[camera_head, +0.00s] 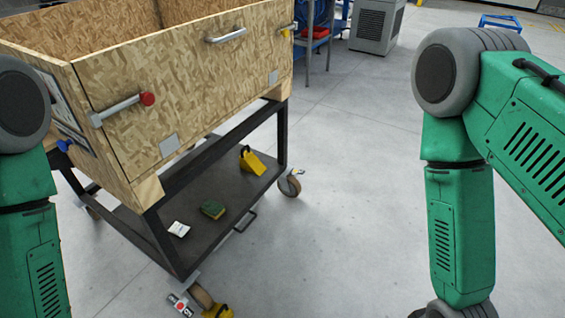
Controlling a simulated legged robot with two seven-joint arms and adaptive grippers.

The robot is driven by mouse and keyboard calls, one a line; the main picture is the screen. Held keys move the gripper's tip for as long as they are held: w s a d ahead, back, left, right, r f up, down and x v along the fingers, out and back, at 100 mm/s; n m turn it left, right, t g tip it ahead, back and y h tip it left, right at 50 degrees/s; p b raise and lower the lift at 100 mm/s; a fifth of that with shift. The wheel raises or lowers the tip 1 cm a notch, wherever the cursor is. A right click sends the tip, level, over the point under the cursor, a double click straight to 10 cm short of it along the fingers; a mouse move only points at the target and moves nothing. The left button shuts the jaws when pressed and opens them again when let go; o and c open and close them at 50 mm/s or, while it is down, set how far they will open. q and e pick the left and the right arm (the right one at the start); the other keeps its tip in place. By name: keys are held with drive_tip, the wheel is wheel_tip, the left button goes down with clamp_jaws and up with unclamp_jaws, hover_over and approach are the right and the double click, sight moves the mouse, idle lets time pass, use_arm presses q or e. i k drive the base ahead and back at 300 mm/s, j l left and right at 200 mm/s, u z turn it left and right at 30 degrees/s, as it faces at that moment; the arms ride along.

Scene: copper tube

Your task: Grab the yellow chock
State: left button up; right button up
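A yellow chock (252,161) with a black part on its left side sits on the dark lower shelf (215,187) of a wheeled cart, near its right end. Another yellow object (217,312) lies on the floor against the front caster wheel at the bottom edge. It is partly cut off, and I cannot tell for sure whether it is also a chock. My green left arm shows at the left edge and my green right arm at the right. Both grippers are outside the view.
A large wooden crate (185,85) with metal handles rests on the cart above the shelf. A green and yellow sponge-like block (213,209) and a white packet (179,229) lie on the shelf. The floor right of the cart is clear. A grey cabinet (376,27) stands behind.

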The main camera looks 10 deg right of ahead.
sight(248, 161)
drive_tip(key=i+l+z, duration=0.25)
drive_tip(key=i+l, duration=0.15)
drive_tip(key=i+l+z, duration=0.3)
drive_tip(key=i+l, duration=0.15)
drive_tip(key=i+l+z, duration=0.25)
drive_tip(key=i, duration=0.2)
drive_tip(key=i+l+z, duration=0.3)
drive_tip(key=i, duration=0.2)
drive_tip(key=i+u, duration=0.8)
drive_tip(key=i+l+u, duration=0.2)
drive_tip(key=u, duration=0.15)
drive_tip(key=i+u, duration=0.2)
drive_tip(key=u, duration=0.2)
drive_tip(key=i+l+u, duration=0.1)
drive_tip(key=u, duration=0.35)
drive_tip(key=i+l+u, duration=0.2)
drive_tip(key=u, duration=0.2)
drive_tip(key=i+l+u, duration=0.15)
drive_tip(key=u, duration=0.3)
drive_tip(key=i+l+u, duration=0.1)
drive_tip(key=l+u, duration=0.3)
drive_tip(key=i+l+u, duration=0.25)
drive_tip(key=i+l, duration=0.2)
drive_tip(key=i, duration=0.15)
